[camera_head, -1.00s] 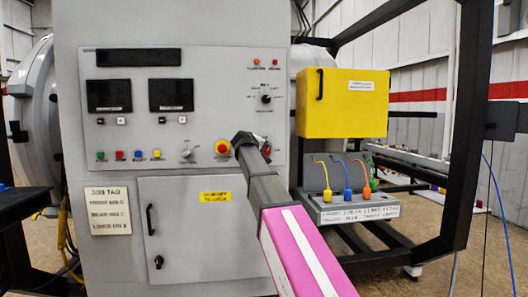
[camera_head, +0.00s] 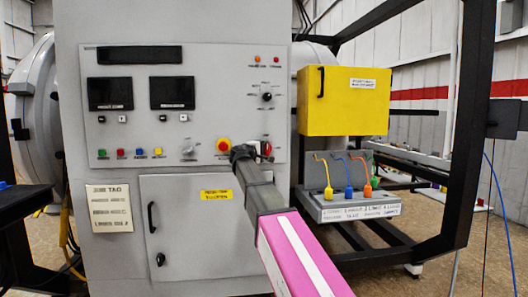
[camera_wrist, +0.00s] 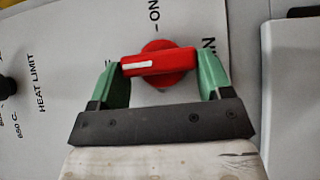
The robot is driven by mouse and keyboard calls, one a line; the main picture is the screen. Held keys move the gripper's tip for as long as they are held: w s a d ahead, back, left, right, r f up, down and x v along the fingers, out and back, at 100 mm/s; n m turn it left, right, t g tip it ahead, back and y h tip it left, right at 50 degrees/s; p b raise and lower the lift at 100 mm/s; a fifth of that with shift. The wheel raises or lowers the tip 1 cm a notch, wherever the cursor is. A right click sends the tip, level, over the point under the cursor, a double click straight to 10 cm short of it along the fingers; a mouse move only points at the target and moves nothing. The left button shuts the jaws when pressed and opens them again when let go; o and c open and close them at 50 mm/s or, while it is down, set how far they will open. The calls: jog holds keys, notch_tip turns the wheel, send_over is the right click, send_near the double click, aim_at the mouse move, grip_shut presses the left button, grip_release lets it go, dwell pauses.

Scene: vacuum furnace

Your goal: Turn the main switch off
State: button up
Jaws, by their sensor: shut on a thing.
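The main switch is a red rotary knob (camera_head: 266,148) at the lower right of the grey control panel (camera_head: 215,80). In the wrist view the red handle (camera_wrist: 172,62) lies nearly level across the picture, its white mark toward the left. An "ON" label (camera_wrist: 154,15) shows above it. My gripper (camera_wrist: 160,66) has its two green fingers at the two ends of the handle and is shut on it. In the head view my gripper (camera_head: 243,153) is at the panel, just left of the knob, and hides part of it.
A red emergency button on yellow (camera_head: 223,145) sits close to the left of my gripper. A selector knob (camera_head: 267,97) is above. A yellow box (camera_head: 342,115) and a stand with coloured hooks (camera_head: 350,208) are at right. A "HEAT LIMIT" label (camera_wrist: 48,82) shows in the wrist view.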

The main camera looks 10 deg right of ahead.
jog(key=o, duration=0.9)
jog(key=v, duration=1.1)
jog(key=shift+d, duration=0.1)
jog(key=s+d+f+m+g+y, duration=0.1)
jog(key=s+d+f+g+y, duration=0.15)
jog(key=f, duration=0.85)
jog(key=s+d+f+m+g+y, duration=0.15)
jog(key=s+d+f, duration=0.25)
jog(key=f, duration=0.8)
jog(key=s+d+f+m+g+y, duration=0.2)
jog(key=s+d+f+g, duration=0.15)
jog(key=f, duration=0.75)
jog(key=s+f+m+g+y, duration=0.1)
jog(key=s+f+y, duration=0.1)
jog(key=s+f, duration=0.4)
jog(key=s+f+m+g+y, duration=0.2)
jog(key=s+f, duration=0.5)
jog(key=f, duration=0.1)
jog(key=s+f+m+g+y, duration=0.1)
jog(key=s+f+g+y, duration=0.1)
jog(key=s+f, duration=0.4)
jog(key=shift+s+a+f+m+y, duration=0.3)
jog(key=shift+a+f+m+y, duration=0.1)
jog(key=shift+f, duration=0.15)
